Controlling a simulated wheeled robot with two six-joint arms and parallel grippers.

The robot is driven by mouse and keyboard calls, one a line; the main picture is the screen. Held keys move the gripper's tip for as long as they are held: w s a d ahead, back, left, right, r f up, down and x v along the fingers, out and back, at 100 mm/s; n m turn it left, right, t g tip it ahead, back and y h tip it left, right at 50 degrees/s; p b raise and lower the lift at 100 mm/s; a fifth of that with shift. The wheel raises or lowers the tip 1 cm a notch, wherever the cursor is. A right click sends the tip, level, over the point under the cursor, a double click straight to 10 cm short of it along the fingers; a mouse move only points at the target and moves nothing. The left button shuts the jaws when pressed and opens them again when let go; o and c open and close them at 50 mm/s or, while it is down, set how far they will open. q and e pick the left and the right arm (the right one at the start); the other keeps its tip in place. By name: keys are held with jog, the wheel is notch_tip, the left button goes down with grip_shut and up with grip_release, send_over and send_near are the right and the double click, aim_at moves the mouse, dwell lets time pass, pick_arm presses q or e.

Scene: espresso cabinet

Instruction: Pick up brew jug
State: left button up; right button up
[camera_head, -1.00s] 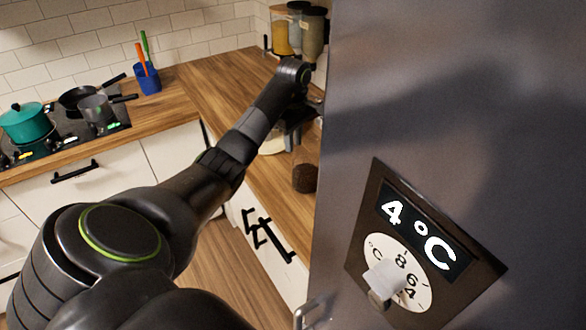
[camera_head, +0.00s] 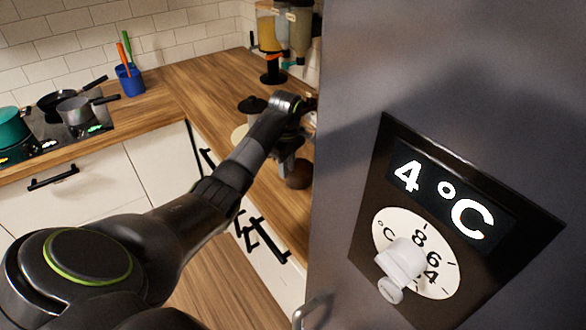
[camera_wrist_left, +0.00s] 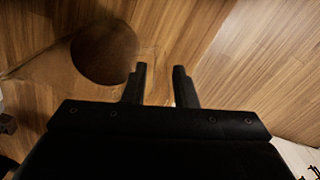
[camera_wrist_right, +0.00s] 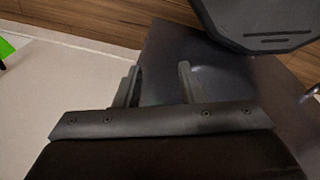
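A dark brown rounded thing (camera_head: 298,175), which may be the brew jug or its contents, stands on the wooden counter beside the fridge. In the left wrist view a dark brown round shape (camera_wrist_left: 103,52) with a faint clear outline lies left of my fingers. I cannot tell for sure whether this is the jug. My left gripper (camera_wrist_left: 160,67) is open over the counter, close to this shape, with nothing solid between its fingers. In the head view my wrist hides part of that area. My right gripper (camera_wrist_right: 159,66) is open and empty, in front of a grey surface.
The grey fridge door (camera_head: 350,60) with its 4 °C panel (camera_head: 455,205) closes off the right side. A black-topped item (camera_head: 252,105) and dispensers (camera_head: 292,30) stand behind my wrist. The hob (camera_head: 60,125) and blue utensil cup (camera_head: 130,79) are left; the counter between is clear.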

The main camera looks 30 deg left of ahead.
pick_arm(q)
jog(key=shift+a+f, duration=0.1)
jog(key=shift+a, duration=0.05)
jog(key=c, duration=0.4)
grip_shut()
jog(key=shift+r, duration=0.2)
pick_arm(e)
jog(key=shift+d+r, duration=0.1)
jog(key=shift+d, duration=0.3)
pick_arm(q)
jog(key=shift+w, duration=0.1)
jog(key=shift+r, duration=0.15)
